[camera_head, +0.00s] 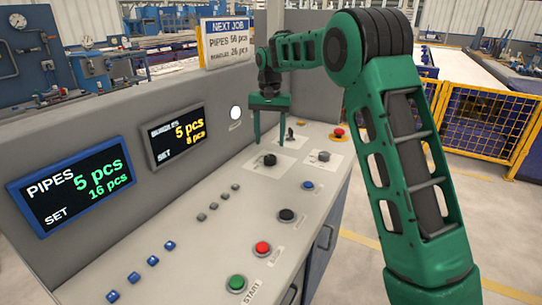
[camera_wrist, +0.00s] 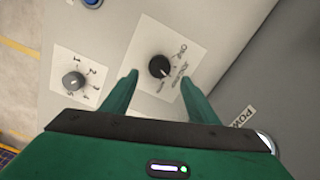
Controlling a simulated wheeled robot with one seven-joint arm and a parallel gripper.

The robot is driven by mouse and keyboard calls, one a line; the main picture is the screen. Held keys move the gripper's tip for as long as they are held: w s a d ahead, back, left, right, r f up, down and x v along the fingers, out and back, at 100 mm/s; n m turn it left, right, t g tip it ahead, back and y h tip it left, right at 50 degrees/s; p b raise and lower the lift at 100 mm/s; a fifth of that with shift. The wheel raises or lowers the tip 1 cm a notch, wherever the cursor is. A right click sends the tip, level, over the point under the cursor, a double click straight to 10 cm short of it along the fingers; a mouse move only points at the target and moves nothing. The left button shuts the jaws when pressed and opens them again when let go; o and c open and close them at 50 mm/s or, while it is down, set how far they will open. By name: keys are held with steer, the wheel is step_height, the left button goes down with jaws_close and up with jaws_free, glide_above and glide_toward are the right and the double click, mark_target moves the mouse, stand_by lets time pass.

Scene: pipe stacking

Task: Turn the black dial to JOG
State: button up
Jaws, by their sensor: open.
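The black dial (camera_head: 270,159) sits on a pale label plate on the sloping console top. In the wrist view the black dial (camera_wrist: 159,67) lies between and beyond my fingers. My gripper (camera_head: 270,141) is open and empty, pointing down above the dial. In the wrist view my gripper (camera_wrist: 160,75) has one finger on each side of the dial, apparently not touching it.
A grey numbered dial (camera_wrist: 73,82) is left of the black one in the wrist view. A red stop button (camera_head: 338,132) and small lever (camera_head: 290,133) stand farther back. The console's upright panel with displays (camera_head: 76,185) rises at left. A blue button (camera_head: 308,185) is nearer.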

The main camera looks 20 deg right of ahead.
mark_target(270, 157)
step_height(270, 157, down, 7)
steer(key=shift+r, duration=0.1)
steer(key=shift+c, duration=0.2)
steer(key=c, duration=1)
steer(key=shift+d, duration=0.35)
steer(key=shift+a, duration=0.25)
